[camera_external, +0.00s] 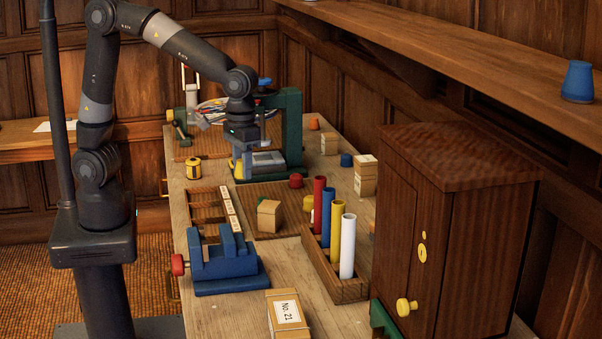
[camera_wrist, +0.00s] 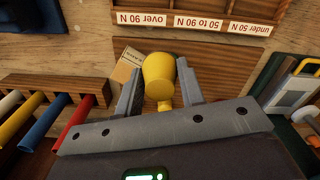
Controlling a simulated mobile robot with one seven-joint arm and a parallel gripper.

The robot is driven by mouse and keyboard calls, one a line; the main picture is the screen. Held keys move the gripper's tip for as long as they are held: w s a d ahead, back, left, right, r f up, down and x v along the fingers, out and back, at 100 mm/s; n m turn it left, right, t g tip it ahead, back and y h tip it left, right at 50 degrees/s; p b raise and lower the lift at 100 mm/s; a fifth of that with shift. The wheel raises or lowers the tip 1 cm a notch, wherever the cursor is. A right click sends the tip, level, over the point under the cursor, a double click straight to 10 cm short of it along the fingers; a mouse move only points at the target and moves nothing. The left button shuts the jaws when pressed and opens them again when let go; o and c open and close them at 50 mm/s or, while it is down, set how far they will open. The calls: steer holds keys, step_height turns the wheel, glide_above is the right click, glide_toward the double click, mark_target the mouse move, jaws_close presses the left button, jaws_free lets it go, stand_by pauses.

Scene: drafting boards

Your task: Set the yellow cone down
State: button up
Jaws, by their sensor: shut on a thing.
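The yellow cone (camera_wrist: 158,72) sits between the two grey fingers of my gripper (camera_wrist: 160,86) in the wrist view, with a small yellow knob on the side near my palm. My gripper (camera_external: 243,168) is shut on it. In the external view the yellow cone (camera_external: 238,169) shows only partly, low beside the fingers, over the far part of the bench. A brown wooden board (camera_wrist: 215,55) lies beyond it in the wrist view. I cannot tell whether the cone touches any surface.
A compartment tray (camera_external: 208,205) has labels by force range. A brown cabinet (camera_external: 450,230) stands at right. Bare bench shows at front left.

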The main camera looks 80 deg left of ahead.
steer(key=w+d+f+m, duration=0.1)
steer(key=w+d+m, duration=0.1)
steer(key=w+d, duration=0.65)
steer(key=w+d+f+m, duration=0.15)
steer(key=w+d, duration=0.45)
steer(key=w, duration=0.6)
glide_above(367, 224)
step_height(367, 224, down, 6)
steer(key=shift+d, duration=0.15)
steer(key=shift+f, duration=2)
steer(key=shift+f, duration=0.1)
steer(key=o, duration=1)
